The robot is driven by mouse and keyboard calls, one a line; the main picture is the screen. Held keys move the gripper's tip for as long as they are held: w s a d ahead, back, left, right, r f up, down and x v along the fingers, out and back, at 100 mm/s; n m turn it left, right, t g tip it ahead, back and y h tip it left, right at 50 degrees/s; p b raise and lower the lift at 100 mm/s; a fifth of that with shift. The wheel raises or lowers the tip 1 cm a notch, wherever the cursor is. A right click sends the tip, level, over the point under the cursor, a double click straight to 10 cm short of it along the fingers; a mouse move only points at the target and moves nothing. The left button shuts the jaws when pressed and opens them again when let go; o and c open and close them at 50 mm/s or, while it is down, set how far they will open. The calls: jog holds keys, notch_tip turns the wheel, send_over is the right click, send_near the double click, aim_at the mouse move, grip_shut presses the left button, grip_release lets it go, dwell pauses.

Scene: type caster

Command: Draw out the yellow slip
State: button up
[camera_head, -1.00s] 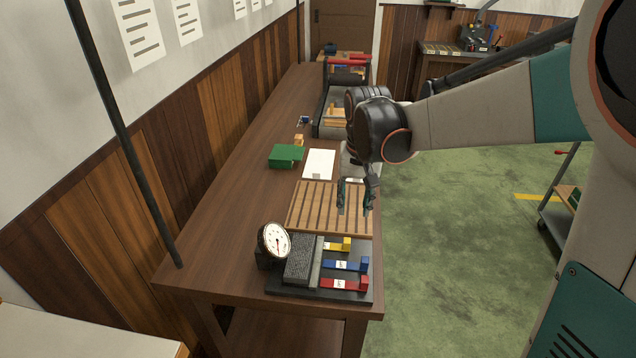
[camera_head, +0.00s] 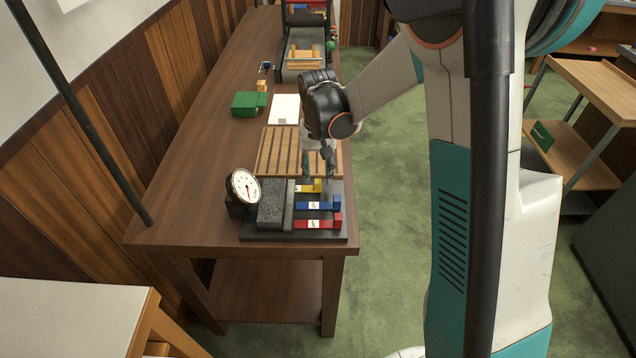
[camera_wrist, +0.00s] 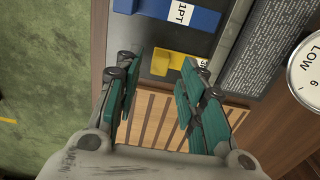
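The yellow slip (camera_head: 309,188) sticks out from under the dark block (camera_head: 274,205) on a dark base plate, behind the blue slip (camera_head: 318,205) and the red slip (camera_head: 318,222). In the wrist view the yellow slip (camera_wrist: 175,65) has a raised end tab on the left and a white label partly hidden by a finger. My gripper (camera_head: 319,181) is above its outer end. In the wrist view my gripper (camera_wrist: 160,75) is open, with the green-padded fingers on either side of the slip, which appears beyond their tips. I cannot tell whether they touch it.
A round dial gauge (camera_head: 243,187) stands left of the dark block. A slatted wooden rack (camera_head: 275,152) lies just behind the base plate. A green box (camera_head: 249,104) and a white sheet (camera_head: 285,108) lie farther back. The table's right edge is close to the slips.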

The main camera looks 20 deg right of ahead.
jog(key=shift+f+b, duration=0.35)
jog(key=shift+f, duration=1.15)
grip_shut()
jog(key=shift+s+d, duration=0.3)
jog(key=shift+d, duration=0.55)
jog(key=shift+s+d, duration=0.25)
jog(key=shift+d, duration=0.55)
jog(key=shift+s+d, duration=0.3)
jog(key=shift+d, duration=0.55)
grip_release()
jog(key=shift+d, duration=0.2)
jog(key=shift+a+r, duration=0.1)
jog(key=shift+r, duration=0.05)
